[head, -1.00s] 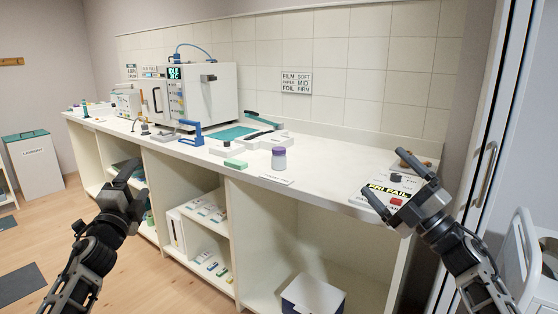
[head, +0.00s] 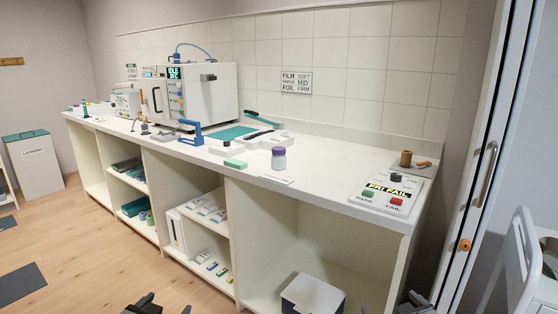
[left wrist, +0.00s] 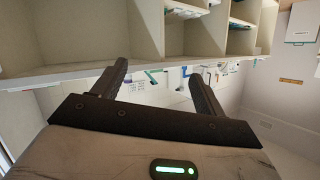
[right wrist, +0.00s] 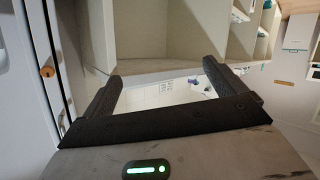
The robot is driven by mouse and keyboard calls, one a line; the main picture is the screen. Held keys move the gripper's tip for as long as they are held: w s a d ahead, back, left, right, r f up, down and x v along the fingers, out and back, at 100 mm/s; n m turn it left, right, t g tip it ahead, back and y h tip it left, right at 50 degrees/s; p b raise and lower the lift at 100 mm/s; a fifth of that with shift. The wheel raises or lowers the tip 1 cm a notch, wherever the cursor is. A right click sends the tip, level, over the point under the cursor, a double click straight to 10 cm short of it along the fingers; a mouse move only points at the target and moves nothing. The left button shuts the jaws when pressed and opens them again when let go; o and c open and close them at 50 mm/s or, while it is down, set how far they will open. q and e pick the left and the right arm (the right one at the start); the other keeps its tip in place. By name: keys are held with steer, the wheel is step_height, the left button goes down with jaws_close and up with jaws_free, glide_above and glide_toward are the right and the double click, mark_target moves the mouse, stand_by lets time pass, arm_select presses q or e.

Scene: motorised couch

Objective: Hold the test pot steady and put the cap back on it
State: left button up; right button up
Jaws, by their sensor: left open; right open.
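The test pot (head: 279,162) is a small clear-white jar standing upright on the white counter, near its front edge. A purple cap (head: 279,151) shows at its top; I cannot tell whether it is screwed on or only resting there. My left gripper (head: 146,303) is low at the bottom edge of the head view, and its open, empty fingers show in the left wrist view (left wrist: 157,72). My right gripper (head: 416,302) is at the bottom right, mostly cut off; its open, empty fingers show in the right wrist view (right wrist: 161,74). Both are well away from the pot.
The counter between pot and panel is clear.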

arm_select(q)
steer(key=s+d+f+g, duration=0.1)
steer(key=s+d+f, duration=0.1)
steer(key=s, duration=0.6)
steer(key=s+d+f+g+h, duration=0.1)
steer(key=s+d+f, duration=0.2)
steer(key=s, duration=0.6)
steer(key=s+d+f+g+h, duration=0.1)
steer(key=s+d+f, duration=0.2)
steer(key=s+d, duration=0.2)
steer(key=s, duration=0.3)
steer(key=shift+s+d+n+g, duration=0.15)
steer(key=shift+d+n+g, duration=0.15)
steer(key=shift+n, duration=0.1)
arm_select(e)
steer(key=s+a+f+g, duration=0.1)
steer(key=s+a+f, duration=0.1)
steer(key=s, duration=0.6)
steer(key=s+a+f+g+y, duration=0.1)
steer(key=s+a+f, duration=0.2)
steer(key=s, duration=0.6)
steer(key=s+a+f+g+y, duration=0.1)
steer(key=s+a+f, duration=0.2)
steer(key=s+a, duration=0.2)
steer(key=s, duration=0.3)
steer(key=shift+s+a+m+g, duration=0.15)
steer(key=shift+a+m+g, duration=0.15)
steer(key=shift+m, duration=0.1)
